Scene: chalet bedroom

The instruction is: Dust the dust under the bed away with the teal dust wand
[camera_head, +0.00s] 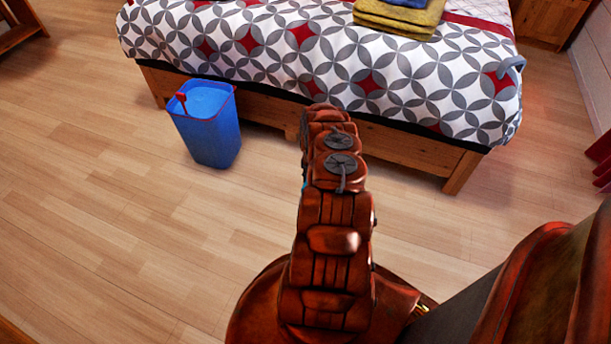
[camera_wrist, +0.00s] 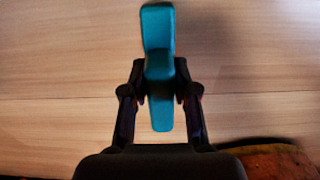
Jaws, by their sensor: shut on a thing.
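My gripper (camera_wrist: 160,85) is shut on the teal dust wand (camera_wrist: 158,35) in the wrist view. The wand's broad end points up in that picture, over light wood floor, and its lower part runs between the two fingers. In the head view my arm reaches toward the bed (camera_head: 405,142), and my gripper is hidden behind it. Only a tiny teal spot shows at the arm's left side. The bed has a wooden frame and a grey, white and red patterned cover. The space under it is dark and mostly hidden, and I see no dust in either view.
A blue bin (camera_head: 210,135) with a red rim stands on the floor at the bed's front left. Folded yellow and blue cloths (camera_head: 400,18) lie on the bed. A bed leg (camera_head: 462,172) stands at the right. Open wood floor (camera_head: 110,220) lies to the left.

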